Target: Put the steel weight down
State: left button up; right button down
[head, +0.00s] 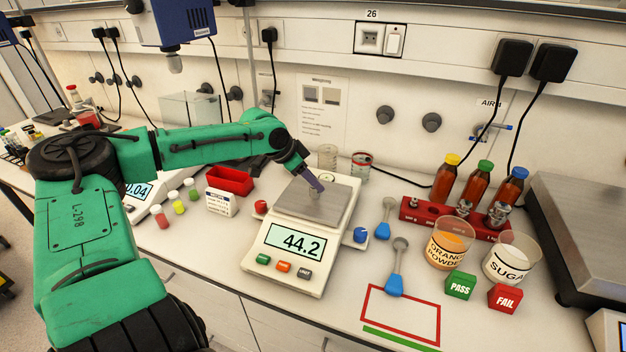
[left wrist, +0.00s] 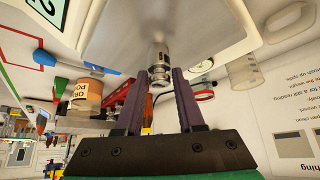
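The steel weight (left wrist: 157,55) is a small shiny cylinder with a narrower knob. In the head view it shows small at my left fingertips (head: 314,192), on the steel pan (head: 330,205) of the middle balance. My left gripper (head: 315,184) reaches down over that pan. In the left wrist view its two dark purple fingers (left wrist: 160,78) stand on either side of the weight's knob, with narrow gaps seeming to show beside it. The weight looks upright on the pan. The balance display (head: 296,242) reads 44.2. My right gripper is out of view.
A red bottle rack (head: 425,210) with bottles and other steel weights stands to the right. Nearby are orange powder (head: 447,246) and sugar (head: 508,258) beakers, PASS and FAIL blocks, and blue scoops. Two glass beakers stand behind the pan. A red-outlined area (head: 402,312) is empty.

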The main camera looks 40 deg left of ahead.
pick_arm(q)
jog(key=shift+o, duration=1.1)
jog(key=shift+r, duration=0.25)
jog(key=shift+a, duration=0.1)
jog(key=shift+b+v, duration=0.75)
jog(key=shift+v, duration=0.55)
jog(key=b+v, duration=0.3)
jog(key=v, duration=0.6)
jog(key=shift+s, duration=0.15)
